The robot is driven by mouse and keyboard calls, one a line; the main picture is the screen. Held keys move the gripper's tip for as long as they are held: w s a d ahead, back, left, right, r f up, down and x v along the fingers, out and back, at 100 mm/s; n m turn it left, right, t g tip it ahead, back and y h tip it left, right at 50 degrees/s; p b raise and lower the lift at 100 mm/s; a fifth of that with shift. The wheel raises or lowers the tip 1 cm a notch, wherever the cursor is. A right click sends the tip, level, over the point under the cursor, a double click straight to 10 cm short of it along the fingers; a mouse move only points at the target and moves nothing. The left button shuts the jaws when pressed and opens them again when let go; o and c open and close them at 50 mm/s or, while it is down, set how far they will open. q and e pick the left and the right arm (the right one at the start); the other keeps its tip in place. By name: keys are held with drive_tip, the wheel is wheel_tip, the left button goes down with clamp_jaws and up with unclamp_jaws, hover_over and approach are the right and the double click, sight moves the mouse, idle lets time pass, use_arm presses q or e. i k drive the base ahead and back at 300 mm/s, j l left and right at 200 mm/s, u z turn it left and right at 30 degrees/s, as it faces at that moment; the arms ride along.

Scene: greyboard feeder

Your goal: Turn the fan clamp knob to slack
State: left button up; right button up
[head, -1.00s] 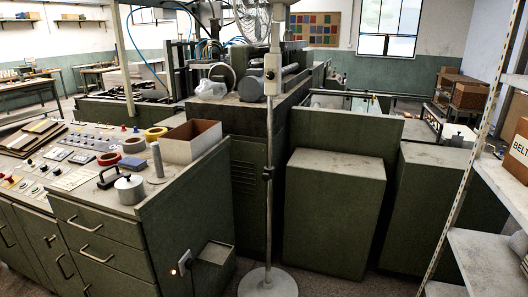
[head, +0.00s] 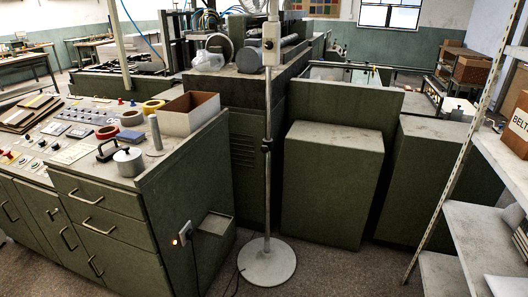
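The fan stand's thin grey pole (head: 268,200) rises upright from a round pale base (head: 267,262) on the floor, in the middle of the head view. A small dark clamp with a knob (head: 267,145) sits around the pole about halfway up. It is too small to tell how the knob is turned. A pale box-shaped housing (head: 271,45) is at the top of the pole. The fan head is mostly cut off by the top edge. Neither of my grippers is in view.
A green control cabinet (head: 105,240) with buttons, tape rolls and an open box (head: 190,113) stands at left. Green machine cabinets (head: 332,185) stand behind the pole. A metal shelf (head: 480,240) with a carton is at right. Floor around the base is clear; a dark cable lies left of it.

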sight(265, 150)
drive_tip(key=i+j, duration=0.5)
drive_tip(key=i+j+z, duration=0.1)
drive_tip(key=i+j, duration=0.4)
drive_tip(key=j, duration=0.15)
